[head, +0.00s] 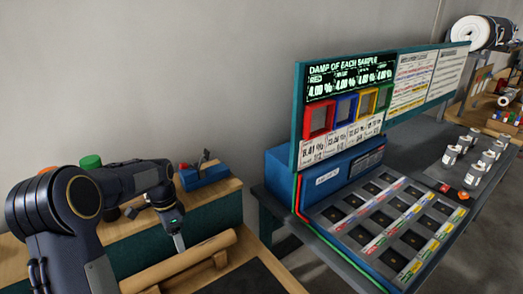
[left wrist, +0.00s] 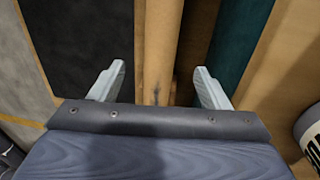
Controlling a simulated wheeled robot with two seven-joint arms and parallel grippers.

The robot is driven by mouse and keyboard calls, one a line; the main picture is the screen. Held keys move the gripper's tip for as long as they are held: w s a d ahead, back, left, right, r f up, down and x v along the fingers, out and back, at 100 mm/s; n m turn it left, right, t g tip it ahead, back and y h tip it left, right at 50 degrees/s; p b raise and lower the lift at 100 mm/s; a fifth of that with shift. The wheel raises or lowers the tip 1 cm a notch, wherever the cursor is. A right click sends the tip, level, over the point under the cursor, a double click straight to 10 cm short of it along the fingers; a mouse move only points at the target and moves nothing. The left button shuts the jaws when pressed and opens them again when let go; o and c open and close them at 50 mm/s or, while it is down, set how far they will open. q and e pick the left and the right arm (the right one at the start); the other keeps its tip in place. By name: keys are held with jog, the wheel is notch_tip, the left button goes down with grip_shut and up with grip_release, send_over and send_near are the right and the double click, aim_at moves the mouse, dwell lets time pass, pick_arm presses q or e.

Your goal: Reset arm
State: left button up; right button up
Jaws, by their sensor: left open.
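My left gripper (head: 179,240) hangs at the end of my left arm, over the wooden bench at the lower left of the head view. In the left wrist view its two pale fingers (left wrist: 158,88) stand wide apart with nothing held between them. A long light-brown roll or bar (head: 180,262) lies on the bench just below the gripper. In the left wrist view the same roll (left wrist: 160,45) runs lengthwise between the fingers, and whether they touch it cannot be told. My right gripper is not in view.
A blue block with a small tool (head: 203,174) and a green-topped item (head: 90,161) stand at the back of the bench. To the right, a teal-framed display board (head: 299,110) rises behind a table with a slotted tray (head: 345,222). Several small white cylinders (head: 474,174) stand farther right.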

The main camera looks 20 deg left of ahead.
pick_arm(q)
jog(key=s+d+r+n+t+h, duration=0.1)
jog(key=s+d+r+n+t, duration=0.35)
jog(key=s+d+r, duration=0.65)
jog(key=s+d+f+n+t+h, duration=0.1)
jog(key=s+d+n+t, duration=0.1)
jog(key=s+d+n, duration=0.3)
jog(key=s+d, duration=0.3)
jog(key=s, duration=0.4)
jog(key=shift+f+h, duration=0.35)
jog(key=shift+h, duration=0.05)
